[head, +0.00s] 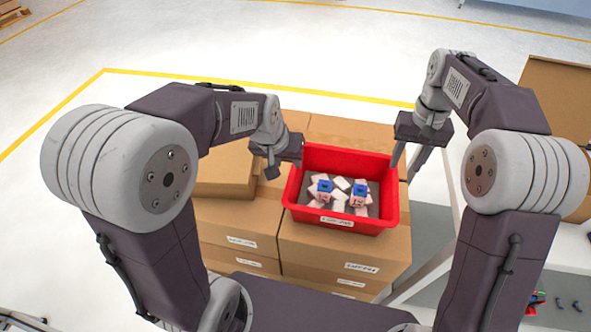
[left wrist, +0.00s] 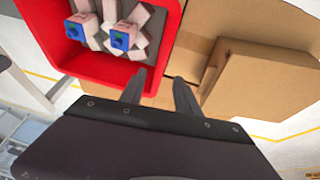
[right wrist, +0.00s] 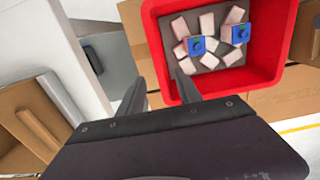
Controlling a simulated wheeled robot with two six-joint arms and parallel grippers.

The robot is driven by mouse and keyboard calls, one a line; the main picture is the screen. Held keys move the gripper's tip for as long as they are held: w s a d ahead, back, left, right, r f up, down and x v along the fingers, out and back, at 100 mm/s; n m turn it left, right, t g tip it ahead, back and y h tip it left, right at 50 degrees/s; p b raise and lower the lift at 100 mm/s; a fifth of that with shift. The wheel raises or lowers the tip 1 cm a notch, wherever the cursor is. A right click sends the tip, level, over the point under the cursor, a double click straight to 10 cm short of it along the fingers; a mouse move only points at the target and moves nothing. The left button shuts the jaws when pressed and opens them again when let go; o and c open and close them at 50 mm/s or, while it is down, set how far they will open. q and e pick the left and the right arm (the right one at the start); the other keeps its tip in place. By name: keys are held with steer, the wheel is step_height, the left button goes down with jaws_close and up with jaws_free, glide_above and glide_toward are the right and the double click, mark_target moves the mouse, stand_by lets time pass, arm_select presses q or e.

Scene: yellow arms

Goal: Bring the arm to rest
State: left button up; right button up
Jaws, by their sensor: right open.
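My left gripper (head: 270,168) hangs at the left edge of a red bin. Its two fingers stand apart and empty in the left wrist view (left wrist: 160,82). My right gripper (head: 408,160) hangs by the bin's right edge, its fingers apart and empty, as the right wrist view (right wrist: 160,82) also shows. The red bin (head: 379,221) sits on cardboard boxes and holds several pale blocks (head: 339,206). Two pinkish pieces with blue tops, one left (head: 325,186) and one right (head: 360,190), stand among the blocks. Neither gripper visibly touches a piece.
Stacked cardboard boxes (head: 340,250) lie under and around the bin. A closed box (head: 222,175) is at its left. An open cardboard box (head: 555,95) stands at the far right. A pale frame (head: 430,270) and small coloured parts (head: 537,300) are at the lower right. Floor behind is clear.

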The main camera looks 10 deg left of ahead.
arm_select(q)
steer(key=a+p+v, duration=0.1)
steer(key=p+v, duration=0.4)
steer(key=p, duration=0.1)
arm_select(e)
steer(key=s+d+r, duration=0.1)
steer(key=s+r, duration=0.2)
steer(key=r, duration=0.5)
arm_select(q)
steer(key=s+a+f+g+p, duration=0.2)
steer(key=s+p, duration=0.3)
steer(key=s, duration=0.7)
steer(key=shift+f+g+y, duration=0.35)
steer(key=shift+g+y, duration=0.05)
steer(key=shift+g, duration=0.2)
arm_select(e)
steer(key=s+d+f, duration=0.1)
steer(key=s+f, duration=0.3)
steer(key=s, duration=0.3)
steer(key=s+d+f+t, duration=0.1)
steer(key=s+f, duration=0.4)
steer(key=s, duration=0.3)
steer(key=shift+s, duration=0.3)
arm_select(q)
steer(key=shift+s+a, duration=0.1)
steer(key=shift+a, duration=0.05)
